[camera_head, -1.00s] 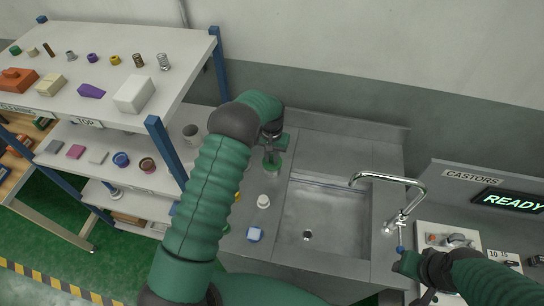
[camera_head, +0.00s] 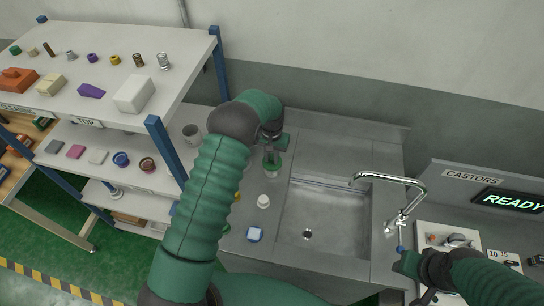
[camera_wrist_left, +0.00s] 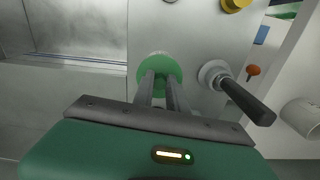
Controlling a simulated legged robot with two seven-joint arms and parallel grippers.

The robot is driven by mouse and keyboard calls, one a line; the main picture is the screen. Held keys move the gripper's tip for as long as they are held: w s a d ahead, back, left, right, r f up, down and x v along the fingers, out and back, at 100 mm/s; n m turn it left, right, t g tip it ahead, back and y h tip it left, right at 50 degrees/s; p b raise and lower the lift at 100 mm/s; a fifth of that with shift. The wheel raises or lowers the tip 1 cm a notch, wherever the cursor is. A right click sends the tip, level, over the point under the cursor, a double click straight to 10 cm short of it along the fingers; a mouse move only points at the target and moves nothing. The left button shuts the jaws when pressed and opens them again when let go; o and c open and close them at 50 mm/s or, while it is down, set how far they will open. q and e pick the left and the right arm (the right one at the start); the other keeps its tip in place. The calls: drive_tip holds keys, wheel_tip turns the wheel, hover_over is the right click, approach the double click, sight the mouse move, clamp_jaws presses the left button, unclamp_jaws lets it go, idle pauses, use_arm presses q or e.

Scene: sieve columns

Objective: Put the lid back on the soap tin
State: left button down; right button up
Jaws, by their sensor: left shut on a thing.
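My left gripper (camera_head: 271,152) is shut on a round green thing (camera_head: 271,161), which looks like a lid, over the counter left of the sink. In the left wrist view, the green disc (camera_wrist_left: 160,68) sits between the fingertips (camera_wrist_left: 160,82). A pale shape (camera_head: 271,173) shows just below the green in the head view; I cannot tell whether they touch. I cannot tell which is the soap tin. My right gripper (camera_head: 402,255) is at the right; its jaws are unclear.
The sink (camera_head: 325,220) and its curved tap (camera_head: 392,190) lie right of the left gripper. A grey round piece with a dark handle (camera_wrist_left: 245,100) is close beside the green disc. A shelf rack (camera_head: 165,150) with a mug (camera_head: 191,133) stands left.

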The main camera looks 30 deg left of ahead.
use_arm(q)
drive_tip(key=shift+f, duration=0.15)
idle(0.4)
drive_tip(key=c, duration=1.3)
unclamp_jaws()
drive_tip(key=shift+o, duration=0.3)
drive_tip(key=o, duration=0.5)
